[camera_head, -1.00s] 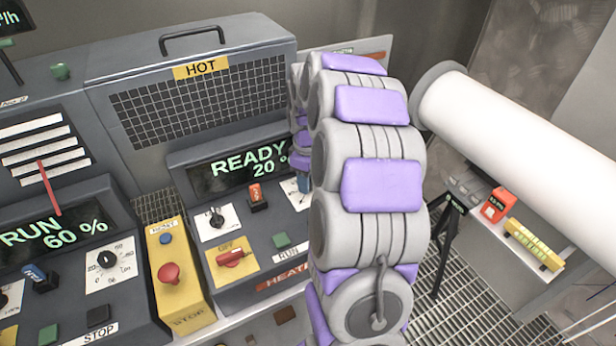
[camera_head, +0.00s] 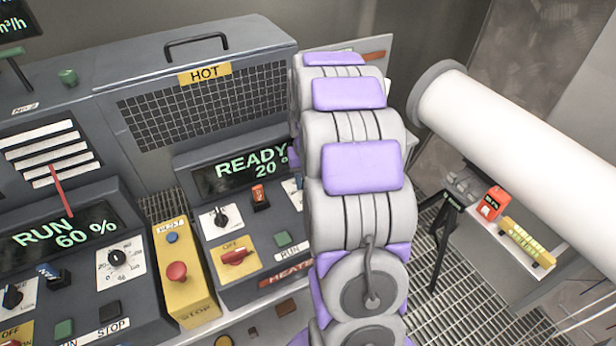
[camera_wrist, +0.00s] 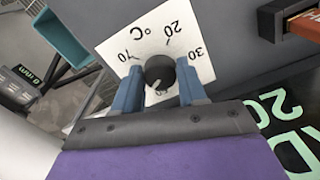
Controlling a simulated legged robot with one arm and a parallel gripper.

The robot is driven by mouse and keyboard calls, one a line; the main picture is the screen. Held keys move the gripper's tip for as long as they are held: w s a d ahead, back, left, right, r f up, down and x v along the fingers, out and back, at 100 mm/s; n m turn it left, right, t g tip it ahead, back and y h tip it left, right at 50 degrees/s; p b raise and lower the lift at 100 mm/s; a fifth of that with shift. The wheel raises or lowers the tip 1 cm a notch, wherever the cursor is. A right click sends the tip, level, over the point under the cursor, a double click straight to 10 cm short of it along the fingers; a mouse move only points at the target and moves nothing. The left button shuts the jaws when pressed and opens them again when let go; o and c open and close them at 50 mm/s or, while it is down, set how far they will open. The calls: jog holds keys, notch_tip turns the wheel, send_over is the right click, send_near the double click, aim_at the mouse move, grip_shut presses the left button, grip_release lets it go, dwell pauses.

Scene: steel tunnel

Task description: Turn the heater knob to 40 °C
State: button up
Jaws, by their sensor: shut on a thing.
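The heater knob (camera_wrist: 159,72) is black and round, on a white dial plate (camera_wrist: 140,40) marked °C, with 20, 30 and 70 readable. My gripper (camera_wrist: 159,68) has its two blue fingers on either side of the knob, shut on it. A pale mark shows on the knob's near side; the number it points at is hidden by the gripper. In the head view my arm covers the knob and gripper; only an edge of the dial plate (camera_head: 290,187) shows. The heater display (camera_head: 238,165) reads READY and 20, with its right end hidden.
The heater panel also carries another black knob (camera_head: 221,217), an orange-red switch (camera_head: 259,195), a red OFF switch (camera_head: 237,256) and a green RUN button (camera_head: 282,239). A yellow box with a red stop button (camera_head: 177,272) stands left. A white pipe (camera_head: 510,150) runs at right.

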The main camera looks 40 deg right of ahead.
jog(key=m+p, duration=0.1)
jog(key=m, duration=0.3)
jog(key=shift+w+r+m+p, duration=0.15)
jog(key=shift+r+m+p, duration=0.05)
jog(key=shift+m+p, duration=0.15)
jog(key=shift+f+m+p, duration=0.1)
jog(key=shift+m+p, duration=0.7)
jog(key=shift+m, duration=1.15)
jog(key=o, duration=1.1)
jog(key=shift+f, duration=0.1)
jog(key=shift+c, duration=0.2)
notch_tip(320, 180, up, 17)
jog(key=p, duration=0.1)
